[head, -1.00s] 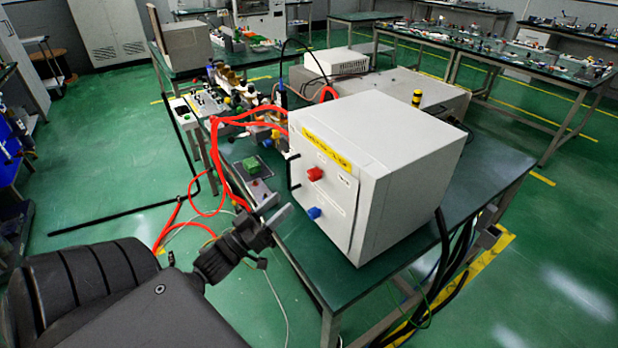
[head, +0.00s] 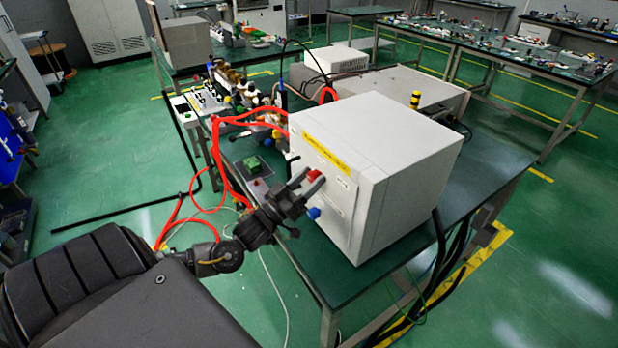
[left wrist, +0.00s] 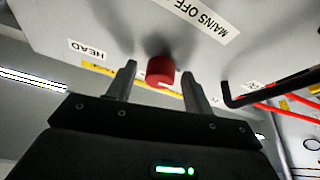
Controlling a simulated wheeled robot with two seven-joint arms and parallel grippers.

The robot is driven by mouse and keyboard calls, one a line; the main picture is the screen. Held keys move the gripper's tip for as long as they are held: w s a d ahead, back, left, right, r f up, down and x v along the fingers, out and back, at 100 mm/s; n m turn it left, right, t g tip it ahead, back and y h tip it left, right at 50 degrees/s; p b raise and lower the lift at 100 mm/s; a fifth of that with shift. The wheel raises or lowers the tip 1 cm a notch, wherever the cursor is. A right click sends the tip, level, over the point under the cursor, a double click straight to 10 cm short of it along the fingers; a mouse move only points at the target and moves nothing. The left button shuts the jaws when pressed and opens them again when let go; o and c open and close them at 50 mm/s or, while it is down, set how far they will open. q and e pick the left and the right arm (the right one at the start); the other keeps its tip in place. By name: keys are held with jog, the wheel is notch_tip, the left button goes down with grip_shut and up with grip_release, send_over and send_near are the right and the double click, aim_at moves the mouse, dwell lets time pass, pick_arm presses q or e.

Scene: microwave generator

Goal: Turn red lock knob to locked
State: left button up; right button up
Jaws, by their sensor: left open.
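The red lock knob (head: 314,176) is on the front panel of the white cabinet (head: 410,165), above a blue knob (head: 314,213). My left gripper (head: 309,184) is at the panel with its fingers close around the red knob. In the left wrist view the red knob (left wrist: 161,70) sits between the two open fingertips (left wrist: 160,82), with gaps on both sides. I cannot tell whether the fingers touch it. A label reading "MAINS OFF" (left wrist: 194,14) is near the knob. My right gripper is not in view.
A black handle (left wrist: 270,88) sticks out of the panel to the right of the fingers in the left wrist view. Red cables (head: 215,150) run at the cabinet's left. The green bench (head: 482,185) carries the cabinet, and a small green-topped box (head: 253,165) stands on it.

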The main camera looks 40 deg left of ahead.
pick_arm(q)
jog(key=c, duration=1)
jog(key=shift+m, duration=0.6)
jog(key=m+g+h, duration=0.1)
jog(key=m+h, duration=0.2)
jog(key=m, duration=0.2)
jog(key=shift+a+m+b, duration=0.1)
jog(key=shift+m+b, duration=0.2)
jog(key=m+g+h, duration=0.1)
jog(key=m, duration=0.2)
jog(key=m+g+h, duration=0.1)
jog(key=m+h, duration=0.1)
jog(key=m, duration=0.1)
jog(key=shift+m, duration=0.4)
jog(key=m+g, duration=0.1)
jog(key=m, duration=0.1)
jog(key=m+g+h, duration=0.1)
jog(key=m, duration=0.2)
jog(key=shift+w+r+m+h, duration=0.1)
jog(key=shift+m+h, duration=0.2)
jog(key=m+g, duration=0.1)
jog(key=m, duration=0.3)
jog(key=shift+a+m+g, duration=0.1)
jog(key=shift+m+g, duration=0.2)
jog(key=shift+g, duration=0.1)
jog(key=shift+m, duration=0.3)
